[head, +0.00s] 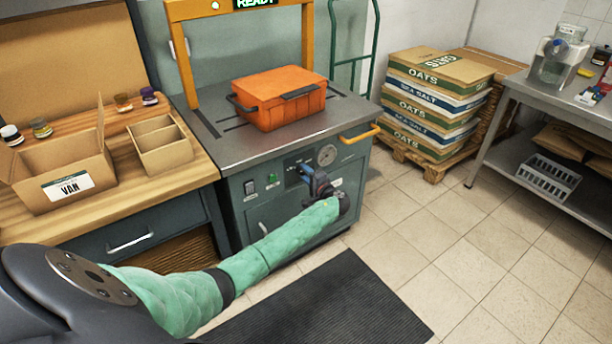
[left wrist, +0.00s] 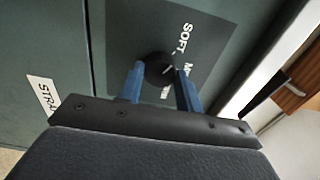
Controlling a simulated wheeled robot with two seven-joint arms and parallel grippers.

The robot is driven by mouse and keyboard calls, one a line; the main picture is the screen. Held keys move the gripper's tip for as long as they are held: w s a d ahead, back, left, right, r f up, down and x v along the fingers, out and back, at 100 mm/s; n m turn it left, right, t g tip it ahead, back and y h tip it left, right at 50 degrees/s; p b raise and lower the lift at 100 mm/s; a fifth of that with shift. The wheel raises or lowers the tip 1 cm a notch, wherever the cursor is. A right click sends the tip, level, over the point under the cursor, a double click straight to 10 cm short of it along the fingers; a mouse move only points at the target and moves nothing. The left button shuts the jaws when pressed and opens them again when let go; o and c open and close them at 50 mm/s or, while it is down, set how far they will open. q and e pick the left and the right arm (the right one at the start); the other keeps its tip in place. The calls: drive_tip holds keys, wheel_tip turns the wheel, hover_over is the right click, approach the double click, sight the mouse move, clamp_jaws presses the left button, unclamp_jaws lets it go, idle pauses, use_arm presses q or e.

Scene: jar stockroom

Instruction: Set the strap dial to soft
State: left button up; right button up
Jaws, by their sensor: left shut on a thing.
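The strap dial (left wrist: 158,68) is a dark round knob on a dark panel, with the word SOFT printed beside it. Another label next to it is partly hidden by a finger. My left gripper (left wrist: 160,85) has its two blue fingers shut on the dial, one on each side. In the head view my left gripper (head: 312,180) is at the front of the grey-green strapping machine (head: 260,215), and it covers the dial there. Where the dial's mark points is too unclear to tell. My right gripper is not in view.
An orange case (head: 280,97) sits on the machine's top under the yellow arch (head: 183,70). A pressure gauge (head: 327,155) and a green button (head: 273,180) are close to my left gripper. A wooden bench (head: 190,185) with open boxes stands at left. Stacked sacks (head: 432,120) stand at right.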

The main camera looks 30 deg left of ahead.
use_arm(q)
drive_tip(key=shift+f, duration=0.1)
drive_tip(key=o, duration=1)
drive_tip(key=b+v, duration=0.1)
drive_tip(key=v, duration=0.6)
drive_tip(key=shift+s+d, duration=0.15)
drive_tip(key=shift+d, duration=0.15)
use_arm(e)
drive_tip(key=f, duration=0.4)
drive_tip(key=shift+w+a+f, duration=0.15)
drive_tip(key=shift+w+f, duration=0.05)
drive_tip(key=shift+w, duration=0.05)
